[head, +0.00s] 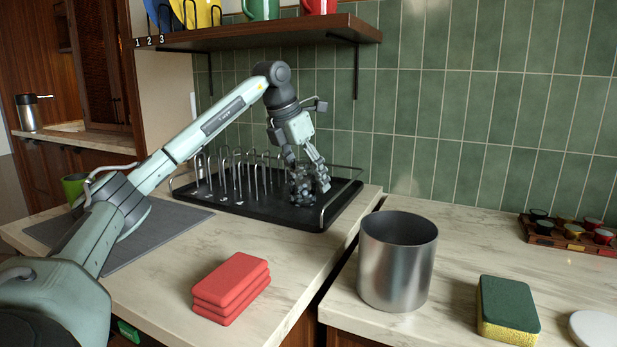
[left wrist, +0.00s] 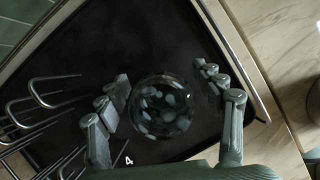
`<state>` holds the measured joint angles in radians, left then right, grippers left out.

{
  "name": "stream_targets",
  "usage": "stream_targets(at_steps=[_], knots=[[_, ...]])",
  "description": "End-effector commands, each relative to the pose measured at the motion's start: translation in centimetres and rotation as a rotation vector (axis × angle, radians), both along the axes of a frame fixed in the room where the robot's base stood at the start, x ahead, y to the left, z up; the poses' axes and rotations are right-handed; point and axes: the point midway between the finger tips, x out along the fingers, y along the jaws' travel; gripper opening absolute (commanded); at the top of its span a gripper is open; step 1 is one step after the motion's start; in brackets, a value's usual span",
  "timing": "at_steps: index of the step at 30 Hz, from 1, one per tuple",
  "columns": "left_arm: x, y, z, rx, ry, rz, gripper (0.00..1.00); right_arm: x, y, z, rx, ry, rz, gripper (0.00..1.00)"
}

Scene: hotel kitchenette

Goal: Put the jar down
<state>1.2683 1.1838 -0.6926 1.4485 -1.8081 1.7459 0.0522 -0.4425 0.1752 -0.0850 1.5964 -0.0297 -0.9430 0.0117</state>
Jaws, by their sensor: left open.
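The jar (left wrist: 162,105) shows in the left wrist view as a round, dark, see-through shape with pale patches, seen from above over the black rack tray (left wrist: 150,35). My left gripper (head: 310,190) is low over the right part of that tray in the head view. Its fingers are open, one on each side of the jar, with a clear gap on the right side and a narrow one on the left. In the head view the fingers largely hide the jar. It appears to stand upright on the tray. My right gripper is out of view.
Wire prongs (head: 232,175) stand on the tray left of my gripper. A shelf (head: 270,36) hangs above. Red stacked blocks (head: 231,287), a steel canister (head: 397,262) and a sponge (head: 508,309) are nearer. The counter between blocks and tray is clear.

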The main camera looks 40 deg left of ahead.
Motion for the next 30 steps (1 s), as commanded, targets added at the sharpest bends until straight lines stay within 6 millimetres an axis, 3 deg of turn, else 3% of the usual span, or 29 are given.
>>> stream_targets(at_steps=[8,21,30], knots=[[-0.4,0.0,1.7,0.000,-0.003,0.000,0.68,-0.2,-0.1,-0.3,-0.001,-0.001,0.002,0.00],[-3.8,0.4,9.8,-0.001,-0.005,0.001,0.68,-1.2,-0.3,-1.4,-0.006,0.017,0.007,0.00],[-4.6,0.4,11.4,0.000,0.000,0.000,0.68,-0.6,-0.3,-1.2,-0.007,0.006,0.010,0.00]])
